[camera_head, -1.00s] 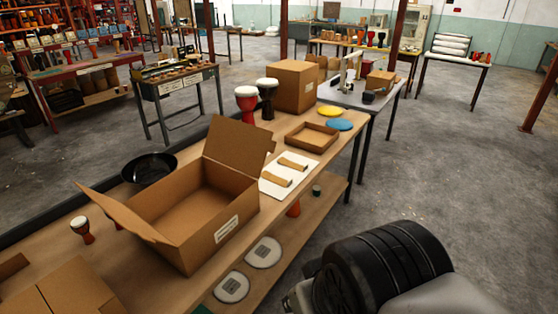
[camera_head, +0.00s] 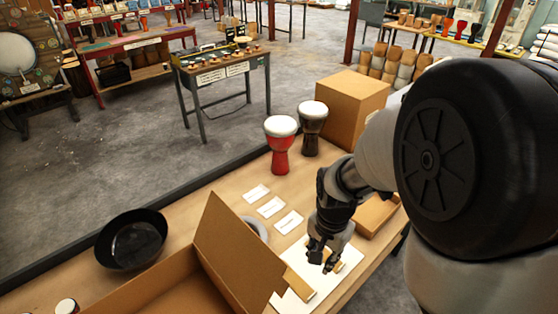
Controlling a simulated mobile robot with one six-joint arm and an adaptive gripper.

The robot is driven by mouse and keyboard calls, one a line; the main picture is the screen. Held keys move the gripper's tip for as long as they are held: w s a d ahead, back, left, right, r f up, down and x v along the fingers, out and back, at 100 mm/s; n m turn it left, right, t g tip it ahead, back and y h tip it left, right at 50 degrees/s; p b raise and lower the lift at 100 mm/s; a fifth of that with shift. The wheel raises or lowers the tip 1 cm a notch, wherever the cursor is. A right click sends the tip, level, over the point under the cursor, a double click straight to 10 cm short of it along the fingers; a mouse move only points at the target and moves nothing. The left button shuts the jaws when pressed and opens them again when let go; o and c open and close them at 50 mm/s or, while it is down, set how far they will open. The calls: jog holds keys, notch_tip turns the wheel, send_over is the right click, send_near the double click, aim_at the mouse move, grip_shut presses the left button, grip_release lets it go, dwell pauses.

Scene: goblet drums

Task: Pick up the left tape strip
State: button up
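Two tan tape strips lie on a white sheet (camera_head: 290,301) on the wooden workbench. The left tape strip (camera_head: 299,283) lies flat, partly behind the box flap. The right tape strip (camera_head: 339,267) is partly covered by my gripper. My gripper (camera_head: 322,264) points down over the sheet, above and between the strips, closer to the right one. Its two dark fingers are apart with nothing seen between them. Its exact height above the sheet cannot be told.
An open cardboard box (camera_head: 238,262) stands at the left of the sheet, its flap raised. A black bowl (camera_head: 131,240), white cards (camera_head: 271,207), a red drum (camera_head: 281,148), a dark drum (camera_head: 312,128) and a closed carton (camera_head: 351,104) stand around. A shallow tray (camera_head: 376,214) is right of my gripper.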

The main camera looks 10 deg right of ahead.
notch_tip(320, 180, down, 3)
jog(key=w+m, duration=0.1)
jog(key=b, duration=0.3)
send_over(315, 292)
jog(key=shift+m+g, duration=0.3)
notch_tip(315, 292, down, 12)
jog(key=shift+w+f, duration=0.1)
jog(key=shift+f, duration=0.05)
jog(key=shift+d+f+b, duration=0.1)
jog(key=shift+f+b, duration=1.35)
jog(key=shift+f, duration=1.35)
jog(key=shift+r, duration=0.1)
jog(key=shift+c, duration=0.6)
grip_shut()
